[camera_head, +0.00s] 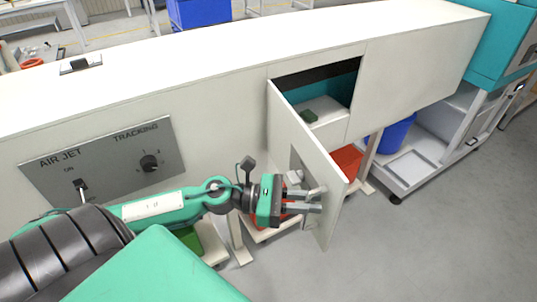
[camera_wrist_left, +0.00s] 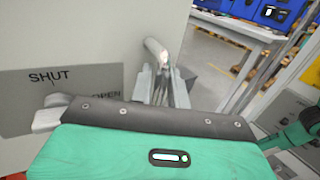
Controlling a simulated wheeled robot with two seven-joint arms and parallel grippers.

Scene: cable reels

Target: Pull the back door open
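The back door (camera_head: 300,155) is a white panel hinged at its left edge on the long white cabinet. It stands partly open, swung out toward me, with a dark and teal opening behind it. My left gripper (camera_head: 318,201) is at the door's outer lower part, at the metal handle (camera_head: 313,190). In the left wrist view the bent metal handle (camera_wrist_left: 156,50) runs between my left gripper's fingers (camera_wrist_left: 161,84), which close around it. A grey plate on the door reads SHUT and OPEN (camera_wrist_left: 60,95). My right gripper is not in view.
A control panel (camera_head: 105,160) marked AIR JET and TRACKING is on the cabinet front at left. A red bin (camera_head: 347,160) and a blue bin (camera_head: 395,133) stand beneath and beyond the cabinet. A grey cart (camera_head: 415,165) is at right. The floor at lower right is clear.

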